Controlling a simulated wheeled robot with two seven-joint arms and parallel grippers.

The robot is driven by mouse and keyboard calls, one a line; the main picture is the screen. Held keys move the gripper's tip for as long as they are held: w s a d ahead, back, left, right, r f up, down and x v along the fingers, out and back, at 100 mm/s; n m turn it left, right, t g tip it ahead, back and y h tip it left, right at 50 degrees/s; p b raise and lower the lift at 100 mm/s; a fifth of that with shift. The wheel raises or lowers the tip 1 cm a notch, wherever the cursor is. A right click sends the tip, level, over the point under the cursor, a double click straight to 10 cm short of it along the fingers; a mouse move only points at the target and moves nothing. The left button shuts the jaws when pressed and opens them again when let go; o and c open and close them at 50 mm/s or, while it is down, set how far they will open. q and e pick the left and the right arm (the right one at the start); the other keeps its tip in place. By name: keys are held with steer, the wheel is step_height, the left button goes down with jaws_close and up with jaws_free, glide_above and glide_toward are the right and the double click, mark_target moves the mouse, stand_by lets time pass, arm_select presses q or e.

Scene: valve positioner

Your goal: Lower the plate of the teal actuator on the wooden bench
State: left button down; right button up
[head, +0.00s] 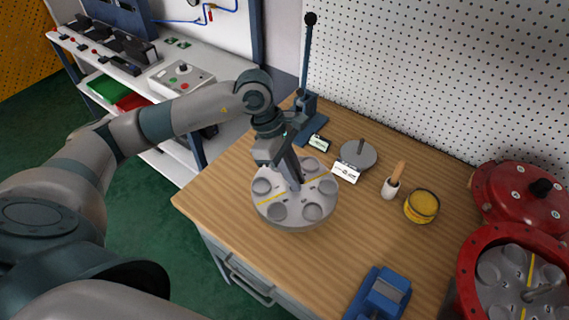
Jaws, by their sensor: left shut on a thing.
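A round grey plate (264,211) with several round recesses and a yellow stripe is at the left part of the wooden bench (240,242). My left gripper (297,183) points down over its middle and is shut on the plate's central part. The grip itself is partly hidden by the fingers. I cannot tell whether the plate touches the bench or hangs just above it. I see no teal actuator. A red round housing (466,262) at the right edge is open, with a similar striped plate (505,290) inside. My right gripper is not in view.
A red lid (515,197) lies behind the housing. A blue vise (383,293) is at the front. A grey disc (358,154), a wooden-handled brush (394,180), a yellow tin (421,206) and a blue lever stand (308,100) are behind the plate. The bench centre is clear.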

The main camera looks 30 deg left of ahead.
mark_target(281, 180)
arm_select(q)
steer(key=a+n, duration=0.1)
steer(key=a+n+t, duration=0.1)
steer(key=n, duration=0.1)
steer(key=w+a+n, duration=0.1)
steer(key=shift+a+r+n+t+y+p, duration=0.2)
steer(key=shift+r+n+t+y+p, duration=0.1)
steer(key=shift+n+t+p, duration=0.1)
steer(key=shift+f, duration=0.35)
steer(key=shift+f+b, duration=0.35)
steer(key=shift+f, duration=0.9)
steer(key=shift+f+b, duration=0.85)
steer(key=shift+f, duration=1.25)
steer(key=shift+r, duration=0.1)
steer(key=shift+b, duration=0.45)
steer(key=shift+f+b, duration=0.3)
steer(key=shift+b, duration=0.2)
steer(key=shift+f+b, duration=0.5)
steer(key=shift+f, duration=0.05)
